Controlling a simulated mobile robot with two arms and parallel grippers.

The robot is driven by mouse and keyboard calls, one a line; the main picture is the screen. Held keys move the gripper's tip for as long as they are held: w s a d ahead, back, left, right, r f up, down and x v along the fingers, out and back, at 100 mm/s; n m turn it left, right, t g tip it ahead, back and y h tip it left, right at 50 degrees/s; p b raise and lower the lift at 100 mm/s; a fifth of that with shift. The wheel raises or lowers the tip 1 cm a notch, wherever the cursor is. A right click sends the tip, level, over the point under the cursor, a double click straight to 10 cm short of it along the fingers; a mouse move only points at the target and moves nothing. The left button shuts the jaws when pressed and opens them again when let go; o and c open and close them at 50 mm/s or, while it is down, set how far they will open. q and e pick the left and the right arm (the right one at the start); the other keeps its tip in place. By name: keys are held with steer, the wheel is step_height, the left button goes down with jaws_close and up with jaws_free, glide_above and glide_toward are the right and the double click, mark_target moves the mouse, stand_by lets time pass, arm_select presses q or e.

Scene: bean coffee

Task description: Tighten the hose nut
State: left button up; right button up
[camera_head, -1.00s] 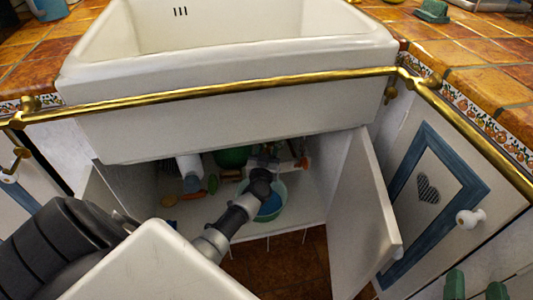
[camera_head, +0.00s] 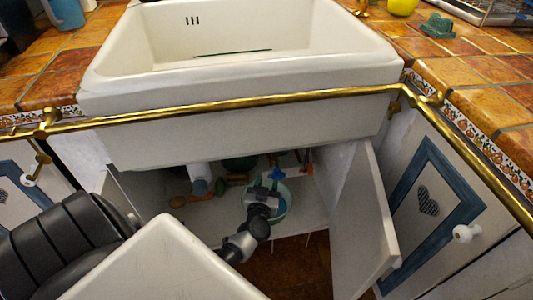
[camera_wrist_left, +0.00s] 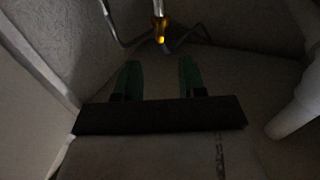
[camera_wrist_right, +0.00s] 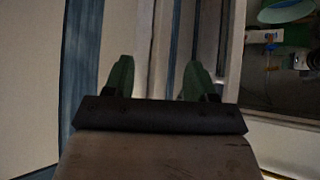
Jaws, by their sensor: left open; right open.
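The hose nut looks like the small brass-yellow fitting (camera_wrist_left: 160,31) hanging at the top middle of the left wrist view, on a thin hose; the dim light hides detail. My left gripper (camera_wrist_left: 159,65) is open and empty. Its green fingers point toward the fitting, which appears beyond the tips, between them and apart from them. In the head view my left arm reaches into the open cabinet under the sink, and its wrist (camera_head: 264,190) hides part of the inside. My right gripper (camera_wrist_right: 158,65) is open and empty in its wrist view, near the cabinet fronts.
The white sink (camera_head: 240,120) overhangs the cabinet, with a brass rail (camera_head: 220,107) across its front. An open door (camera_head: 365,225) stands right of my left arm. A teal basin (camera_head: 284,200) sits inside. A white pipe (camera_wrist_left: 298,112) is at the right of the left wrist view.

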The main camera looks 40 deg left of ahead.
arm_select(q)
steer(key=shift+s+d, duration=0.15)
steer(key=shift+s, duration=0.2)
arm_select(e)
steer(key=shift+s+d+f+g, duration=0.1)
steer(key=shift+s+f+g, duration=0.05)
steer(key=shift+s+g, duration=0.15)
